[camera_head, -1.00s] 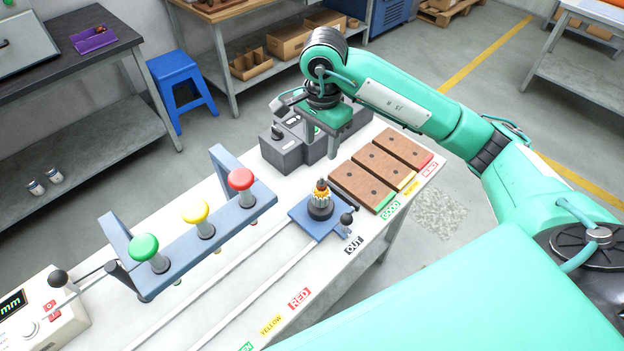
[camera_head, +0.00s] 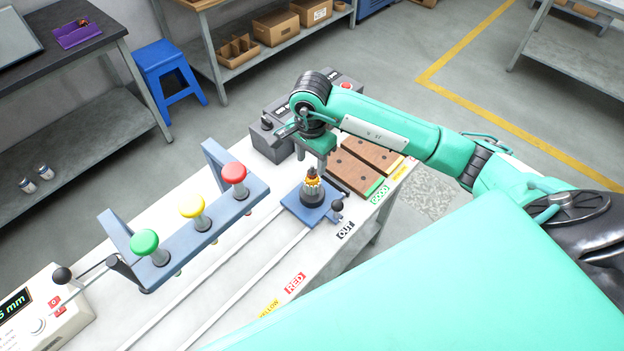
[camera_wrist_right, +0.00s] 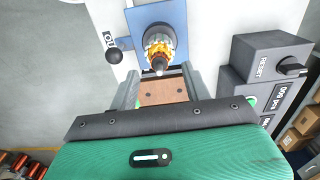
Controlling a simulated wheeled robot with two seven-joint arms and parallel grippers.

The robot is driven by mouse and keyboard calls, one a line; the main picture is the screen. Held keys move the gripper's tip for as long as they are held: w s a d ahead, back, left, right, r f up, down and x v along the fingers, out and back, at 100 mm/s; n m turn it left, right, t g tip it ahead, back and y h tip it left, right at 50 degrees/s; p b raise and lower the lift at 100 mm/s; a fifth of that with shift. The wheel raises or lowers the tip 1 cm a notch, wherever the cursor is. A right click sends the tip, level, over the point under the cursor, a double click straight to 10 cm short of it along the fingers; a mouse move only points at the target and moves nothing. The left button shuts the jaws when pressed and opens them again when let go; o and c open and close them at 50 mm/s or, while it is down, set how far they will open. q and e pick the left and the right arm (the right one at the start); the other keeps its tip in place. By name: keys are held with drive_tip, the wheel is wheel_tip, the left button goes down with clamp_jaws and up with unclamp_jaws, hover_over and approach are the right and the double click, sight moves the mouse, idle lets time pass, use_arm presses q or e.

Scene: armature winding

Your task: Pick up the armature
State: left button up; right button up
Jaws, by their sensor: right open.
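The armature (camera_head: 312,190) stands upright on a blue square plate (camera_head: 300,212) on the white bench, with a dark body and an orange-and-yellow winding near its top. In the right wrist view the armature (camera_wrist_right: 158,48) lies just past my fingertips, roughly centred between them. My right gripper (camera_head: 316,152) is above the bench, just behind the armature, apart from it. In the right wrist view my right gripper (camera_wrist_right: 161,88) has its two fingers spread with nothing between them. My left gripper is not in view.
Wooden blocks (camera_head: 352,176) lie beneath and right of my right arm. A dark control box (camera_head: 268,140) stands behind the gripper. A blue rack with green, yellow and red (camera_head: 234,173) buttons stands to the left. A small black-knobbed lever (camera_head: 337,205) sits beside the plate.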

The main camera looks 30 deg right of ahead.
sight(312, 166)
wheel_tip(312, 166, down, 3)
drive_tip(key=shift+d+r+p, duration=0.1)
drive_tip(key=shift+d+p, duration=0.05)
drive_tip(key=shift+p, duration=0.6)
drive_tip(key=shift+f, duration=0.55)
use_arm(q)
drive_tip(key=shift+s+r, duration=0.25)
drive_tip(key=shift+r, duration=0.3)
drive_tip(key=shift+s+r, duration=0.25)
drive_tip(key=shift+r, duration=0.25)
use_arm(e)
drive_tip(key=shift+r, duration=0.1)
clamp_jaws()
